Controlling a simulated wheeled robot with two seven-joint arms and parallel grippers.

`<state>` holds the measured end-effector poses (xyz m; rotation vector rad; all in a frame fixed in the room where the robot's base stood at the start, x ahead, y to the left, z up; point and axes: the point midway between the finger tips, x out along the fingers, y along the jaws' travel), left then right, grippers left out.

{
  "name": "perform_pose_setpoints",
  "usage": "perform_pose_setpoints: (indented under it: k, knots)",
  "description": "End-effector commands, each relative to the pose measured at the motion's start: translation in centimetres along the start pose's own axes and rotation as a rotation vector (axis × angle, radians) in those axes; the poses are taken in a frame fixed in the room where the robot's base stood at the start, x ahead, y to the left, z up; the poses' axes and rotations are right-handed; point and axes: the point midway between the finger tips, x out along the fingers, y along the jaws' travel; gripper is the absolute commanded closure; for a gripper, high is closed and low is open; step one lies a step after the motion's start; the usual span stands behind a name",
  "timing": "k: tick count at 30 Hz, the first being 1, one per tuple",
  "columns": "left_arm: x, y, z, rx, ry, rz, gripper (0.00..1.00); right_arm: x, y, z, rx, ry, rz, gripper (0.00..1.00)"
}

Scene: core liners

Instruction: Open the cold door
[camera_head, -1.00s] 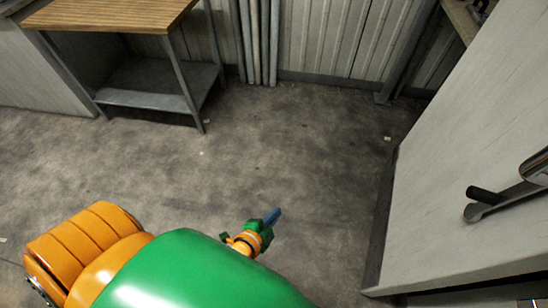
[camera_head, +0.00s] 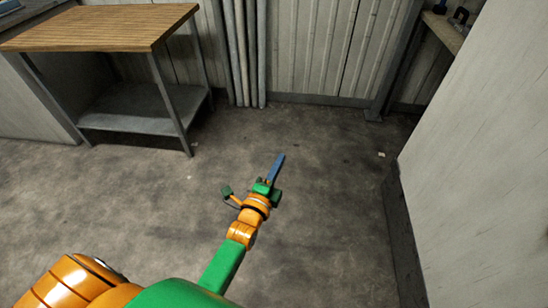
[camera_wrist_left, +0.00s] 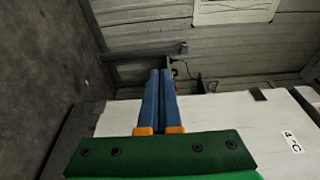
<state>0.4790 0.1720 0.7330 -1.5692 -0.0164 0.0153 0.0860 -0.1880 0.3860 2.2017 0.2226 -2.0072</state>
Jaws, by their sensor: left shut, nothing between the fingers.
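The cold door shows as a large pale panel (camera_head: 485,170) on the right of the head view; its handle is not in this view now. In the left wrist view a white panel (camera_wrist_left: 235,112) with a "4°C" label (camera_wrist_left: 292,142) lies beyond the fingers. I cannot tell whether the door is ajar. My left gripper (camera_head: 279,160) is left of the panel, apart from it, over the floor. Its blue fingers (camera_wrist_left: 159,75) are shut together with nothing between them. My right gripper is not in view.
A wood-topped table (camera_head: 100,27) with a lower shelf (camera_head: 143,110) stands at the back left. Grey pipes (camera_head: 243,55) run up the ribbed back wall (camera_head: 315,45). A small shelf (camera_head: 443,30) is at the back right. The middle floor (camera_head: 330,190) is clear.

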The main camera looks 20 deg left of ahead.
Motion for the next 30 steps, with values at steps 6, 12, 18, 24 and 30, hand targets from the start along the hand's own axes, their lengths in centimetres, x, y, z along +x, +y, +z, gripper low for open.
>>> perform_pose_setpoints:
  k: [6, 12, 18, 24, 30]
  knots:
    - [1.8, 0.0, 1.9, 0.002, 0.001, 0.001, 1.00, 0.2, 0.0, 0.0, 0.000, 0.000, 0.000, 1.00]
    - [2.0, 0.0, 2.1, -0.001, 0.000, 0.001, 1.00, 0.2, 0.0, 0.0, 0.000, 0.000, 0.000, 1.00]
    - [2.0, 0.0, 2.1, -0.001, 0.000, 0.001, 1.00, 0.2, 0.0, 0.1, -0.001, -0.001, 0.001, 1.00]
    - [1.9, 0.0, 2.2, -0.001, 0.000, 0.001, 1.00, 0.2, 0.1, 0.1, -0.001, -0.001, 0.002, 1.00]
    - [1.9, 0.0, 2.2, -0.001, 0.000, 0.001, 1.00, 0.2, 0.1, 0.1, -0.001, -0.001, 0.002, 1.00]
